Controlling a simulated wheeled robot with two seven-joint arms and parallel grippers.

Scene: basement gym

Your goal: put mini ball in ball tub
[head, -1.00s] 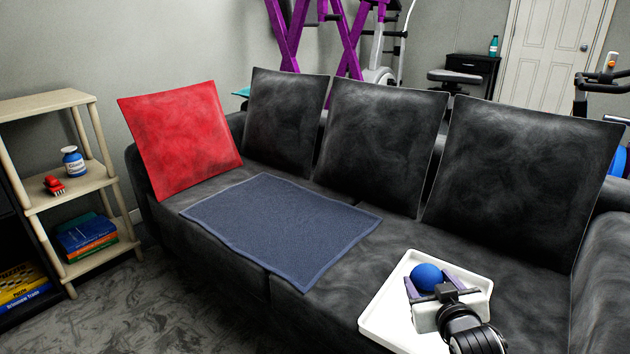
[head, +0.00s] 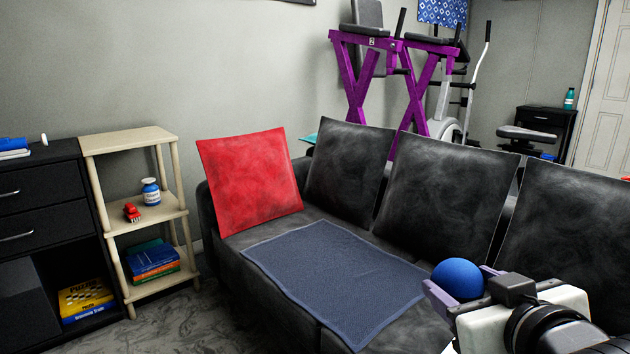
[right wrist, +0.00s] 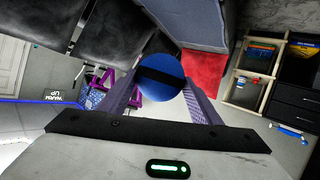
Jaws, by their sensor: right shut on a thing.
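The mini ball is a blue ball (head: 458,279) at the lower right of the head view. My right gripper (head: 466,286) is shut on it, with a purple finger on either side. In the right wrist view the ball (right wrist: 162,93) sits between the fingertips and shows a dark band. It is held up in front of the sofa. My left gripper is not in view. I cannot make out a ball tub in these views.
The black sofa (head: 255,285) carries a red cushion (head: 250,182), dark cushions and a blue mat (head: 335,280). A beige shelf (head: 130,140) and a black cabinet (head: 40,200) stand at left. Grey floor is open in front of the sofa.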

